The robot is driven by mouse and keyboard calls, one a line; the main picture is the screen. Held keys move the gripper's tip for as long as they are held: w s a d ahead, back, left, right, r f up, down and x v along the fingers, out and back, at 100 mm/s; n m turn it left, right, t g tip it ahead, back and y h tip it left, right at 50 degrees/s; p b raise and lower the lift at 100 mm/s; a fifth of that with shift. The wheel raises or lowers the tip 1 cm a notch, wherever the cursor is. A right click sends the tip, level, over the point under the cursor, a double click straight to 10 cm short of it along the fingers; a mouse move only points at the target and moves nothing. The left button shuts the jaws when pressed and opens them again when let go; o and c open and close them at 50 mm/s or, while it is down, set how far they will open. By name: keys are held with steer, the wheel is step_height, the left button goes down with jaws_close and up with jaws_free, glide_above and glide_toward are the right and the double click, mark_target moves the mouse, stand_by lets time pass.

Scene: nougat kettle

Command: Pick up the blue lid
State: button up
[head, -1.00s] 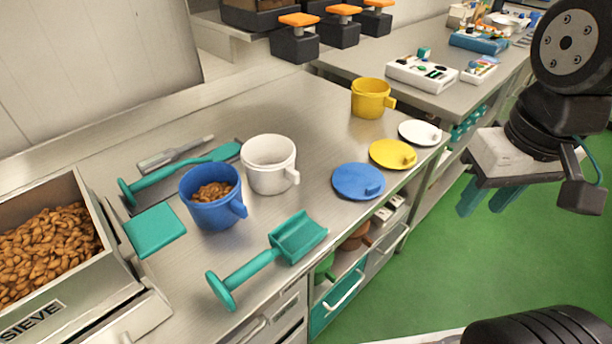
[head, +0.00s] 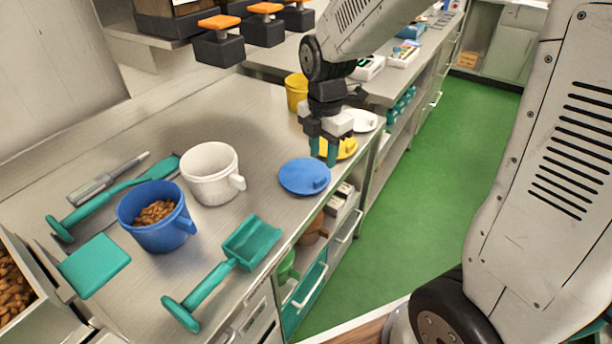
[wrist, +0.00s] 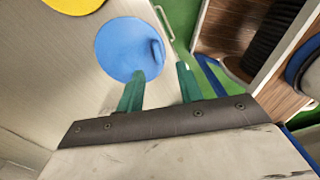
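The blue lid (head: 304,176) lies flat on the steel counter near its front edge, with a small raised handle on its right side. It also shows in the wrist view (wrist: 128,48), just beyond my fingertips. My gripper (head: 323,155) is above the counter, behind and slightly right of the blue lid, partly covering the yellow lid (head: 347,148). In the wrist view my two teal fingers (wrist: 162,88) are apart with nothing between them. The left fingertip overlaps the lid's near edge in that view; I cannot tell the height between them.
A white mug (head: 209,172) and a blue mug of nuts (head: 157,215) stand left of the lid. A teal scoop (head: 226,264) lies in front. A white lid (head: 362,120) and a yellow mug (head: 296,92) are behind my gripper. Green floor is right.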

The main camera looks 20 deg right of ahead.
mark_target(320, 178)
step_height(320, 178, down, 7)
steer(key=shift+w+a, duration=0.1)
steer(key=shift+w, duration=0.05)
jaws_close()
